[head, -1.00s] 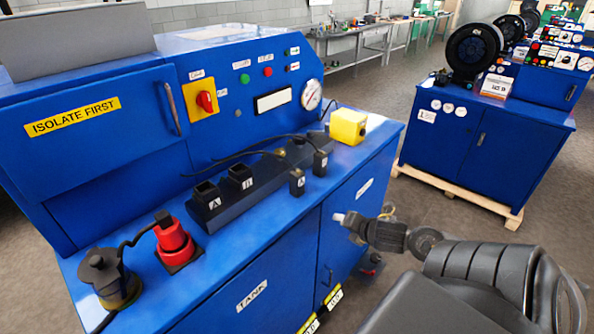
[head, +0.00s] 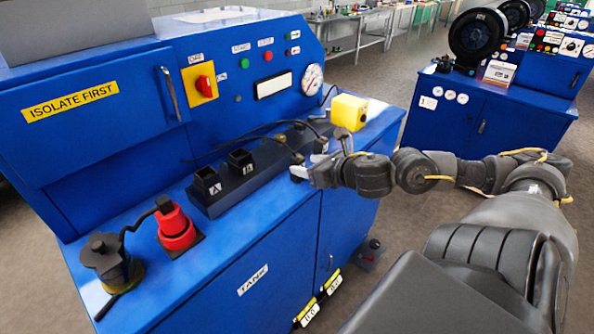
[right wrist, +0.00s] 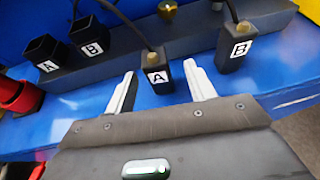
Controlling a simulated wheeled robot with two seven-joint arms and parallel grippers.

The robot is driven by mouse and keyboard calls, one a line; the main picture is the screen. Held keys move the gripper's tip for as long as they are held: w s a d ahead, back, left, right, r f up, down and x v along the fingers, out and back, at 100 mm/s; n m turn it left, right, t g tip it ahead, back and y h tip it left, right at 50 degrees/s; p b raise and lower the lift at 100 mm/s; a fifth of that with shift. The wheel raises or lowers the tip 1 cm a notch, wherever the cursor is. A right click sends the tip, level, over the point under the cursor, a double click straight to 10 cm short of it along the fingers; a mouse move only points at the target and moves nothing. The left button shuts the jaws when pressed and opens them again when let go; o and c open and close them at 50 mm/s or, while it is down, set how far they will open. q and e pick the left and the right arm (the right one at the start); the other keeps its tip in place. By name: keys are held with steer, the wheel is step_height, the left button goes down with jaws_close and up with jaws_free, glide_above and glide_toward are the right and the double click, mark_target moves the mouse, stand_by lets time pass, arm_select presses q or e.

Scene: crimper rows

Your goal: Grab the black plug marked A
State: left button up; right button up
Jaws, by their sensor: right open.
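The black plug marked A (right wrist: 157,76) stands upright on the blue bench top, with a cable rising from it. In the right wrist view it is between and slightly beyond the two pale fingers of my right gripper (right wrist: 160,72), which is open. In the head view my right gripper (head: 308,168) reaches in from the right and hides most of that plug. The black plug marked B (right wrist: 236,47) stands to its right. My left gripper is not in view.
A black strip (head: 225,202) holds sockets marked A (head: 208,184) and B (head: 242,162). A yellow box (head: 348,112) stands behind my gripper. A red connector (head: 176,228) and a black-capped fitting (head: 105,260) sit at the left of the bench.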

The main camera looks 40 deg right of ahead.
steer(key=shift+w+d+f, duration=0.1)
steer(key=shift+w+f, duration=0.1)
steer(key=shift+w, duration=0.2)
steer(key=shift+r, duration=0.1)
steer(key=shift+s, duration=0.1)
